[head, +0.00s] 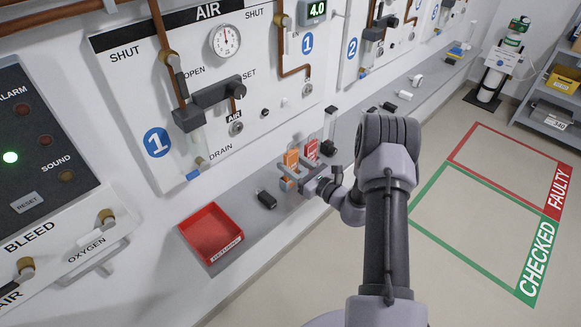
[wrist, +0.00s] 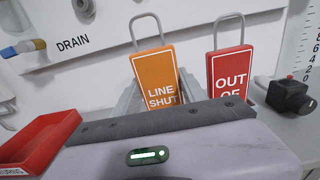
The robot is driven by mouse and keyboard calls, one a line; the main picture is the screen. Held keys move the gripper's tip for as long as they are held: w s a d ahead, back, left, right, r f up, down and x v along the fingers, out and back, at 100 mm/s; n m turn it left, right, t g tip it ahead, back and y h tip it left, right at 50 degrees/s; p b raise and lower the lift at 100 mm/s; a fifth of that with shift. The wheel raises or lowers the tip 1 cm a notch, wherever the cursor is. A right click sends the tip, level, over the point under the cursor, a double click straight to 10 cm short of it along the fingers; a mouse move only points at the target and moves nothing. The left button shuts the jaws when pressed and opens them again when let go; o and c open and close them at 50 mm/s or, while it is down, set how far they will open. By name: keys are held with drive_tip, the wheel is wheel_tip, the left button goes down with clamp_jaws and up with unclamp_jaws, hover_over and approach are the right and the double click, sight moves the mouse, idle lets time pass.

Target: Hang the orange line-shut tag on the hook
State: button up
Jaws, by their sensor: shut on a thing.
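The orange line-shut tag (head: 291,158) stands upright with its grey wire loop on top, and it also shows in the wrist view (wrist: 158,72). My gripper (head: 299,176) is shut on the orange tag, with grey fingers on both sides of it in the wrist view (wrist: 158,97). The tag's lower edge is hidden by my gripper's body. It is over or near the grey shelf; I cannot tell whether it touches. A small dark peg (head: 265,112) projects from the white wall panel above; I cannot tell whether it is the hook.
A red tag (wrist: 230,70) stands close to the right of the orange one. A red tray (head: 212,234) and a small black object (head: 266,199) are on the shelf (head: 262,235) to the left. A clear upright tube (head: 330,124) stands to the right.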

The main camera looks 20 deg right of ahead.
drive_tip(key=shift+r+p, duration=1.05)
drive_tip(key=shift+r, duration=0.6)
drive_tip(key=v, duration=0.7)
drive_tip(key=shift+s+b, duration=0.2)
drive_tip(key=shift+b, duration=0.2)
drive_tip(key=shift+d, duration=0.1)
drive_tip(key=b, duration=0.2)
approach(293, 157)
drive_tip(key=shift+s+d+f, duration=0.2)
drive_tip(key=shift+s+f, duration=0.25)
drive_tip(key=shift+s, duration=0.05)
drive_tip(key=shift+s+d+f, duration=0.2)
drive_tip(key=shift+s+f, duration=0.25)
